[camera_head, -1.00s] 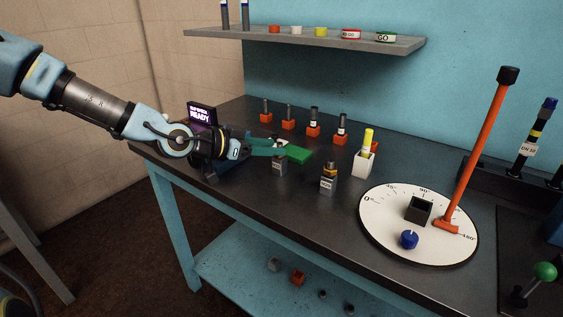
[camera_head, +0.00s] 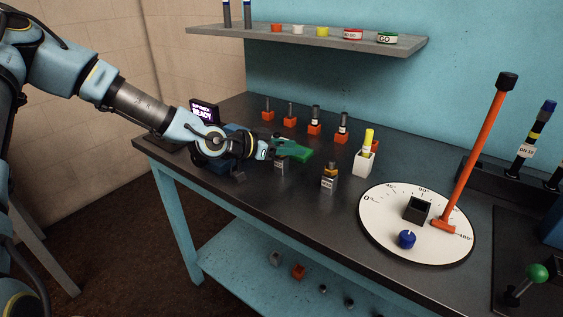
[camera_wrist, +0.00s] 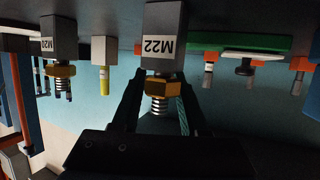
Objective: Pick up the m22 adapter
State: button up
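The m22 adapter shows in the wrist view, upside down, as a brass nut (camera_wrist: 163,77) with a threaded end, standing in a grey block labelled M22 (camera_wrist: 163,40). In the head view the block (camera_head: 279,163) is partly behind my gripper and the adapter itself is mostly hidden. My gripper (camera_wrist: 160,108) is open, with one dark finger on each side of the adapter's threaded end. A gap shows on the left side; contact on the right side cannot be told. In the head view my gripper (camera_head: 283,149) is low over the bench.
The M20 adapter in its block (camera_head: 329,178) stands to the right. A white holder with a yellow-topped piece (camera_head: 365,158) and several orange holders stand behind. A white dial plate (camera_head: 388,240) lies at the right.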

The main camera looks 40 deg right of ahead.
grip_shut()
jog(key=shift+r, duration=0.1)
dwell(0.5)
